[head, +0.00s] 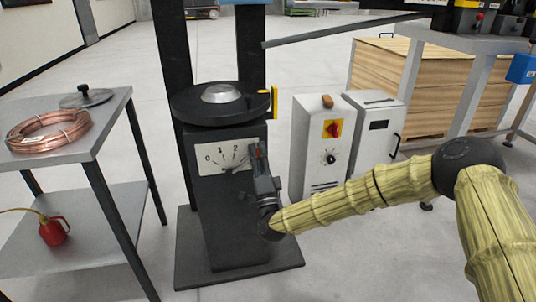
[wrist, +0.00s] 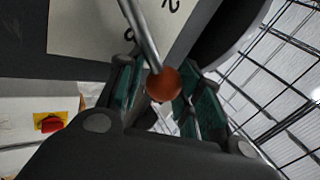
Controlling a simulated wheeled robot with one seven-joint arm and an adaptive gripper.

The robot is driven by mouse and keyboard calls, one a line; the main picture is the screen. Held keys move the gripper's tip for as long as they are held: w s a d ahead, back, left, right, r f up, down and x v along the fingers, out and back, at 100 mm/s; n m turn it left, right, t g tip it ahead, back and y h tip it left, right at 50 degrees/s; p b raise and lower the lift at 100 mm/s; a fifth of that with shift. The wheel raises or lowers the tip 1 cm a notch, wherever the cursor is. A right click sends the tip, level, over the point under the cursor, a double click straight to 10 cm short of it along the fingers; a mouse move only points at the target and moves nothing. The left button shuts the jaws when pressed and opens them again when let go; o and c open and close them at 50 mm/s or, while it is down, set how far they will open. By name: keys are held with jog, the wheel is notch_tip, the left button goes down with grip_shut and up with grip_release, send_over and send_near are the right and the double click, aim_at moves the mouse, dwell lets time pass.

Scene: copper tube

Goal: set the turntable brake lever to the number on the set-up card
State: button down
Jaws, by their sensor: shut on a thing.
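The brake lever (wrist: 143,36) is a thin metal rod with an orange-red ball knob (wrist: 164,85), seen in the wrist view between the green-padded fingers of my gripper (wrist: 158,98). In the head view my gripper (head: 259,160) is at the right side of the white scale plate (head: 212,163), shut on the knob, which it hides. The plate reads 0, 1, 2 from left to right; its right end is covered by my gripper. The lever leans right, past the 2; its exact mark is hidden. The round dark turntable (head: 208,103) sits above the plate. I see no readable set-up card.
A grey table (head: 97,127) at left holds a copper coil (head: 48,131), with a red oil can (head: 53,230) on its lower shelf. A grey cabinet (head: 318,158) with a red switch stands right of the pedestal. A yellow part (head: 274,104) sticks out at the turntable's right.

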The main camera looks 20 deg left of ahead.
jog(key=shift+s+a+f, duration=0.2)
jog(key=shift+s+f, duration=0.1)
jog(key=c, duration=1.2)
grip_release()
jog(key=shift+a, duration=0.1)
jog(key=shift+w+d, duration=0.15)
jog(key=shift+d, duration=0.1)
jog(key=v, duration=1.2)
jog(key=shift+a, duration=0.1)
